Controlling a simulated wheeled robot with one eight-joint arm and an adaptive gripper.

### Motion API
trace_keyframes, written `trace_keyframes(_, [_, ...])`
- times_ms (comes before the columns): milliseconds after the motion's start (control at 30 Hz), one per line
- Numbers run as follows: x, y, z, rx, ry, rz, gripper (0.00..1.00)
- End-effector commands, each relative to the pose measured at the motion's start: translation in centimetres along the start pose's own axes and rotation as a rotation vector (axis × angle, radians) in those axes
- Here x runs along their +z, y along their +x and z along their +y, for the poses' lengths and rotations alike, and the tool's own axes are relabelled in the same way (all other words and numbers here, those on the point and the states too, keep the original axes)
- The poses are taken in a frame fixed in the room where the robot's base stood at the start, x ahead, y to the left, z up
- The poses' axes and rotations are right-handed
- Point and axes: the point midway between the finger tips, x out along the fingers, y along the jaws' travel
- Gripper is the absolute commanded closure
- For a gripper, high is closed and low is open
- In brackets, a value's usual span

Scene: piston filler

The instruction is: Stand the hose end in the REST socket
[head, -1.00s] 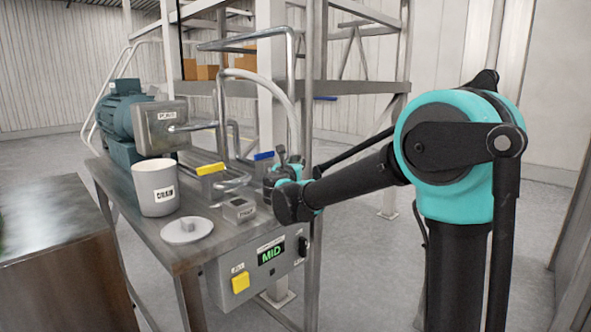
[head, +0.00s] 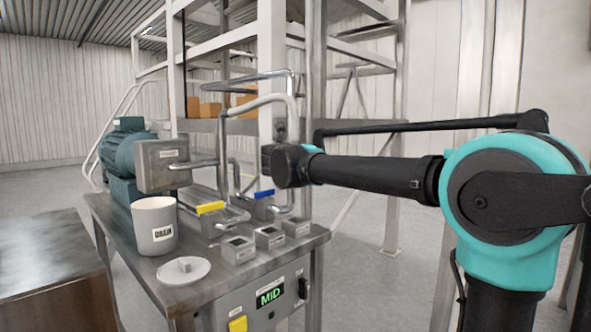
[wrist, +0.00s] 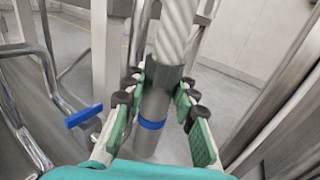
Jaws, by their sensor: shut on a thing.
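My gripper (wrist: 160,82) is shut on the hose end (wrist: 153,108), a grey metal cylinder with a blue band, with a ribbed whitish hose (wrist: 176,32) running from it. The green finger pads lie on either side of it in the wrist view. In the head view my wrist (head: 283,165) is raised above the back right of the bench, and my arm hides the fingers and hose end. The pale hose (head: 255,101) arches to it from the left. Three grey socket blocks stand in a row: front (head: 238,250), middle (head: 269,238), back (head: 296,227). Their labels are too small to read.
On the steel bench stand a white DRAIN cup (head: 155,222), a round lid (head: 184,271), a yellow-handled valve (head: 210,208) and a blue-handled valve (head: 264,194). Bent metal pipes rise behind. A frame post stands close behind my wrist.

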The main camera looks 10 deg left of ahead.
Motion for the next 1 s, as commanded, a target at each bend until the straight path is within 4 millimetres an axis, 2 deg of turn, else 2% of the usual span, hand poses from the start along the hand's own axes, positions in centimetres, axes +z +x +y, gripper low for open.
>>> trace_keyframes(400, [3.9, 0.0, 0.0, 0.0, 0.0, 0.0, 1.0])
trace_keyframes(1000, [7.6, 0.0, 0.0, 0.0, 0.0, 0.0, 1.0])
